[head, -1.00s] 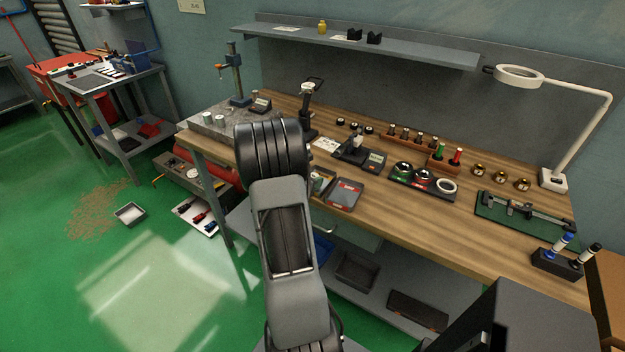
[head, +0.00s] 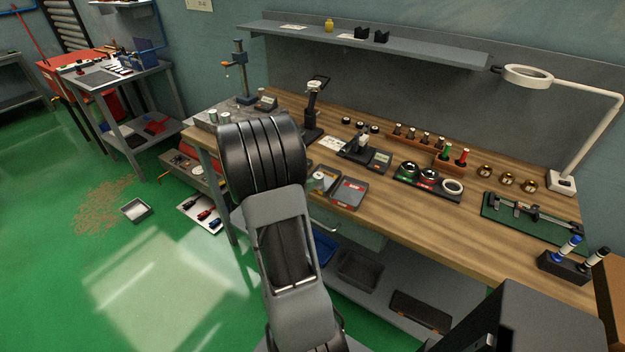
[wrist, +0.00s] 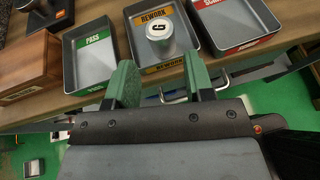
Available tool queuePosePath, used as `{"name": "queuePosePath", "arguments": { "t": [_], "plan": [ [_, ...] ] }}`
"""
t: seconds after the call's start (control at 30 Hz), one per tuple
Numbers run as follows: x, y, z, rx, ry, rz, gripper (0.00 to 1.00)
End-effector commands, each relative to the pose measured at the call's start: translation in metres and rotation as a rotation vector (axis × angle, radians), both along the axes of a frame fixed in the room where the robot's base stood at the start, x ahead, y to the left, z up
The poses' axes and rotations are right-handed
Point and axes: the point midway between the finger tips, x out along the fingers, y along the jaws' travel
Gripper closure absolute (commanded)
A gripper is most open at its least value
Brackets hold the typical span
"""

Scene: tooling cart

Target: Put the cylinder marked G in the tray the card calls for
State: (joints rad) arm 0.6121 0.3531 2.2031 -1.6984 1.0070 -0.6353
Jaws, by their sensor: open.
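The silver cylinder marked G (wrist: 160,38) stands upright inside the rework tray (wrist: 188,60), its lettered top facing up. My gripper (wrist: 162,76) is open, with a green finger on each side. The cylinder lies beyond the fingertips in the wrist view and is not gripped. The pass tray (wrist: 88,68) is to the left and the scrap tray (wrist: 243,45) to the right. In the head view my arm hides the gripper and part of the trays; the cylinder (head: 318,178) shows beside the arm. A white card (head: 333,144) lies on the bench; its writing is unreadable.
A wooden block (wrist: 22,72) stands left of the pass tray. Behind the trays are a gauge stand (head: 362,150) and a dark holder with rings (head: 428,182). The bench front (head: 440,231) is clear to the right of the trays.

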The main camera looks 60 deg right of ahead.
Motion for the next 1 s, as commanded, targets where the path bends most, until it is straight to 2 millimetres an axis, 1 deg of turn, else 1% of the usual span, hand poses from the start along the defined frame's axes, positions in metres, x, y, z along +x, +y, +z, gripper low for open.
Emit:
{"name": "queuePosePath", "arguments": {
  "t": [0.03,0.1,0.2,0.3,0.5,0.57,0.63,0.67,0.77,0.8,0.87,0.9,0.97,1.0],
  "plan": [
    [0.002,0.009,0.004,-0.001,-0.001,0.003,0.52],
    [0.004,0.018,0.008,0.000,-0.001,0.003,0.52],
    [0.006,0.029,0.013,-0.002,-0.001,0.001,0.52],
    [0.007,0.036,0.016,-0.001,0.000,0.002,0.52],
    [0.007,0.043,0.018,0.001,-0.004,-0.002,0.52],
    [0.007,0.047,0.021,0.008,-0.028,-0.014,0.52],
    [0.006,0.058,0.026,0.030,-0.099,-0.050,0.52],
    [0.005,0.066,0.029,0.046,-0.144,-0.074,0.52],
    [0.002,0.105,0.039,0.132,-0.358,-0.190,0.52],
    [0.000,0.125,0.042,0.182,-0.458,-0.249,0.52],
    [-0.003,0.156,0.045,0.268,-0.609,-0.344,0.52],
    [-0.004,0.178,0.047,0.333,-0.706,-0.410,0.52],
    [-0.006,0.210,0.050,0.434,-0.834,-0.509,0.52],
    [-0.007,0.231,0.052,0.503,-0.910,-0.575,0.52]
  ]
}}
